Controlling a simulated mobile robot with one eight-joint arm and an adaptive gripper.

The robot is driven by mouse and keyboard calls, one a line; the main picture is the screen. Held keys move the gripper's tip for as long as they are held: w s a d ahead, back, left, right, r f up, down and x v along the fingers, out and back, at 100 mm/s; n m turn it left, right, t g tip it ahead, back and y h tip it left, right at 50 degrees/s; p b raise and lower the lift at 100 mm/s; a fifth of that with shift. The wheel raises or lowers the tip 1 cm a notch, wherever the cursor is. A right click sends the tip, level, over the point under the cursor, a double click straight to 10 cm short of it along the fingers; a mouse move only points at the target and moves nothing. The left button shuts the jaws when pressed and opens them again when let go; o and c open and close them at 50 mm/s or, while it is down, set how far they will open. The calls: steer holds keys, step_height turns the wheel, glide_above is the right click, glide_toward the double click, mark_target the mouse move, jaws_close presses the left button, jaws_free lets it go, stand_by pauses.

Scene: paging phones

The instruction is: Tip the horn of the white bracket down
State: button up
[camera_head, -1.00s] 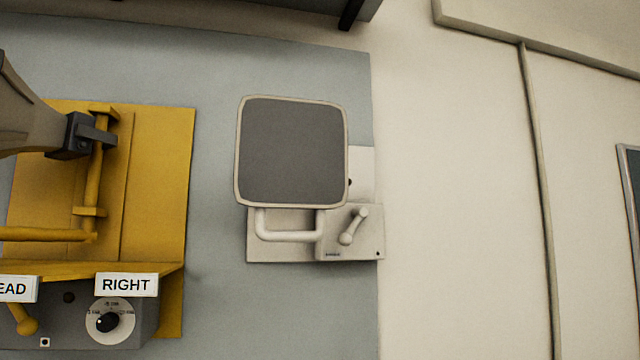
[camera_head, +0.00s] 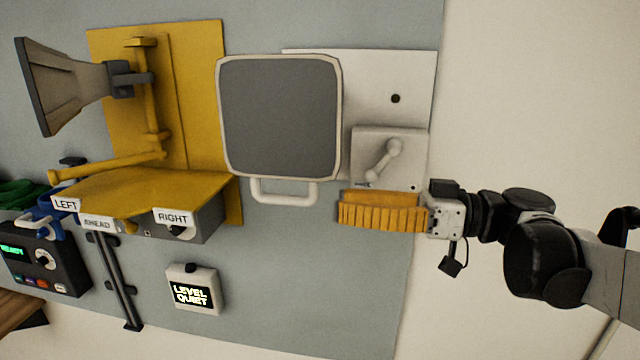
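The white bracket's plate (camera_head: 415,75) is on the grey wall panel. Its horn shows a dark grey square mouth with a pale rim (camera_head: 280,115), facing me. A white looped handle (camera_head: 284,197) hangs below the horn. A white box with a small lever (camera_head: 381,160) sits on the plate's lower part. My gripper (camera_head: 345,212), with ribbed orange fingers, reaches in from the right, just below the box and right of the handle. It appears apart from the handle. The fingers overlap in this view, so their opening is unclear.
Left of the horn is a yellow bracket (camera_head: 205,80) with a grey horn (camera_head: 62,85) and a labelled shelf box below. A small LEVEL QUIET display (camera_head: 193,290) is lower down. The panel between that display and my gripper is clear.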

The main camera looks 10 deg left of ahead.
mark_target(262, 199)
steer(key=a, duration=0.3)
steer(key=a+p, duration=0.1)
steer(key=a, duration=0.5)
steer(key=shift+w+a+p, duration=0.3)
steer(key=shift+a+p, duration=0.05)
steer(key=shift+p, duration=0.05)
steer(key=shift+f, duration=0.1)
jaws_close()
